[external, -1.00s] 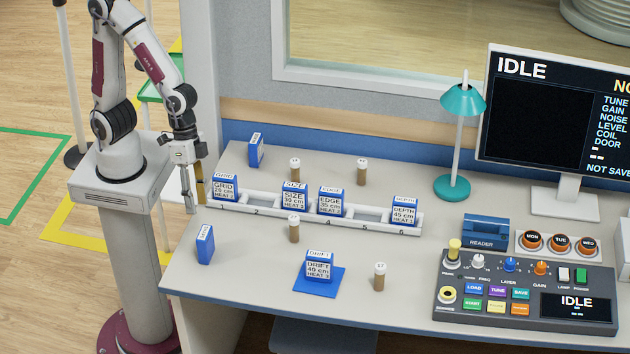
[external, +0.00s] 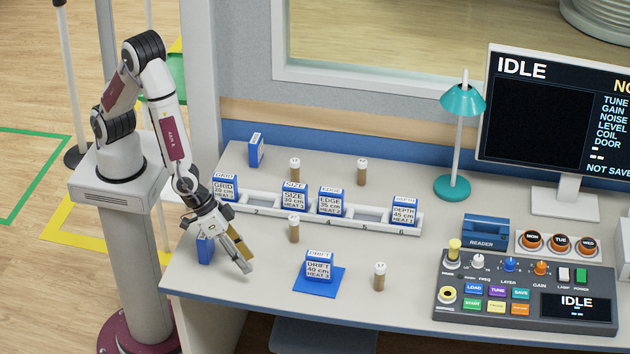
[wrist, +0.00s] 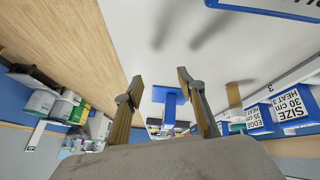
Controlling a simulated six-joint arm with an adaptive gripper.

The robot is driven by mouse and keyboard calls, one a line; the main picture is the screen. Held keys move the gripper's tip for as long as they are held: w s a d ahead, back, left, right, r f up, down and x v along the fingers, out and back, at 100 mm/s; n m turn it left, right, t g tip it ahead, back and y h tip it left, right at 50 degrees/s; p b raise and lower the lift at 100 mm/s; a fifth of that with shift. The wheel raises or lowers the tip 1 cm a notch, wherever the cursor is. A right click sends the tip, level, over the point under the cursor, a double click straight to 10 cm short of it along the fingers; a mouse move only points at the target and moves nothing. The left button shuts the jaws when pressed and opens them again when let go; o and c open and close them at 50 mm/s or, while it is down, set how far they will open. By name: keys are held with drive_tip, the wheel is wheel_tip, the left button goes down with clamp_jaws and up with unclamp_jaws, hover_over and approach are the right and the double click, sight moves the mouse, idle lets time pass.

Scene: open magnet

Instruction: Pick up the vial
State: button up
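Several amber vials with white caps stand upright on the desk. One vial (external: 294,230) is in front of the rack, another (external: 380,278) is right of the blue mat, and two more (external: 295,170) (external: 362,172) stand behind the rack. My gripper (external: 248,262) points down and right over the desk's front left, left of the vial in front of the rack and apart from it. In the wrist view my gripper (wrist: 160,76) has its fingers spread with nothing between the tips. An amber shape (wrist: 234,94), apparently a vial, shows right of the fingers.
A white rack (external: 270,207) holds several blue labelled boxes. The DRIFT box (external: 319,266) sits on a blue mat (external: 312,287). A blue box (external: 205,249) is partly hidden behind my gripper. The lamp (external: 453,187), reader (external: 485,232) and control panel (external: 525,300) stand right.

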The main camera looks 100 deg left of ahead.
sight(294, 224)
drive_tip(key=w+a+y, duration=0.1)
drive_tip(key=a, duration=0.1)
drive_tip(key=w+a+n+t+y, duration=0.1)
drive_tip(key=a, duration=0.1)
drive_tip(key=w+a+n+t+y, duration=0.1)
drive_tip(key=w+a+y, duration=0.1)
drive_tip(key=shift+a+f, duration=0.2)
drive_tip(key=shift+a, duration=0.05)
drive_tip(key=w+a+r+n+t+y, duration=0.1)
drive_tip(key=a+r+n+t+y, duration=0.1)
drive_tip(key=a+r+y, duration=0.3)
drive_tip(key=a+r, duration=0.3)
drive_tip(key=shift+w+n, duration=0.3)
drive_tip(key=shift+w, duration=0.1)
drive_tip(key=shift+f, duration=0.15)
drive_tip(key=shift+f, duration=3.45)
drive_tip(key=shift+a, duration=0.1)
drive_tip(key=shift+x, duration=2.45)
